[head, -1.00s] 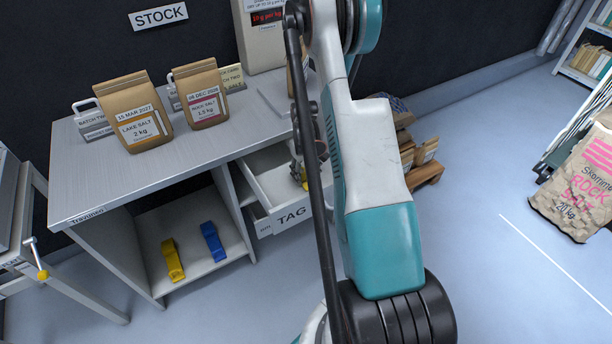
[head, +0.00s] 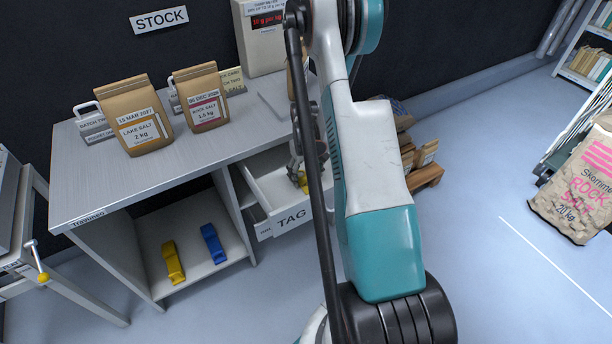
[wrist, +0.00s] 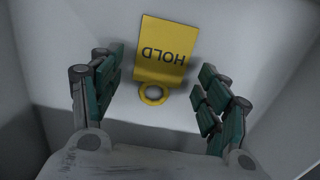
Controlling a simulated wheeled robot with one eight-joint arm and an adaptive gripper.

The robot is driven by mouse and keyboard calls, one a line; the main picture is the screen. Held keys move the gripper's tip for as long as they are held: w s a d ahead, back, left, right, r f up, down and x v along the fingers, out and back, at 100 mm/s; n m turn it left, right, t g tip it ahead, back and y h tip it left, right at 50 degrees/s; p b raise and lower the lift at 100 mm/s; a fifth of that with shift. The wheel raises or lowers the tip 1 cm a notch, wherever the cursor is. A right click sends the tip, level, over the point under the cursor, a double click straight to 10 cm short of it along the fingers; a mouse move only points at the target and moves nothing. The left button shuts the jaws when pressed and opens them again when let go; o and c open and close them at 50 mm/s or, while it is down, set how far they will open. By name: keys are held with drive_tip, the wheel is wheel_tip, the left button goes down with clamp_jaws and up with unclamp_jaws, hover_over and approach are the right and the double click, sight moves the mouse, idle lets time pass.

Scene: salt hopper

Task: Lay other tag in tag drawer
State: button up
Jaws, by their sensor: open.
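The yellow tag marked HOLD (wrist: 166,52), with a ring at its near end, lies inside the tag drawer in the wrist view. The tag drawer (head: 272,196) is pulled out under the counter, with a TAG label on its front. My gripper (wrist: 156,98) is open over the drawer, its fingers apart on either side of the tag's ring end and not closed on it. In the head view my gripper (head: 298,165) is partly hidden behind my arm, and only a bit of the yellow tag (head: 303,182) shows.
Two brown salt bags, lake salt (head: 134,118) and rock salt (head: 201,98), stand on the counter (head: 170,165) with handled tag holders behind them. A yellow clip (head: 173,263) and a blue clip (head: 213,242) lie on the shelf below.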

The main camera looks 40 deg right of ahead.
sight(305, 180)
wheel_tip(305, 180, up, 11)
drive_tip(key=p, duration=0.3)
drive_tip(key=shift+w+p, duration=0.15)
drive_tip(key=shift+p, duration=0.15)
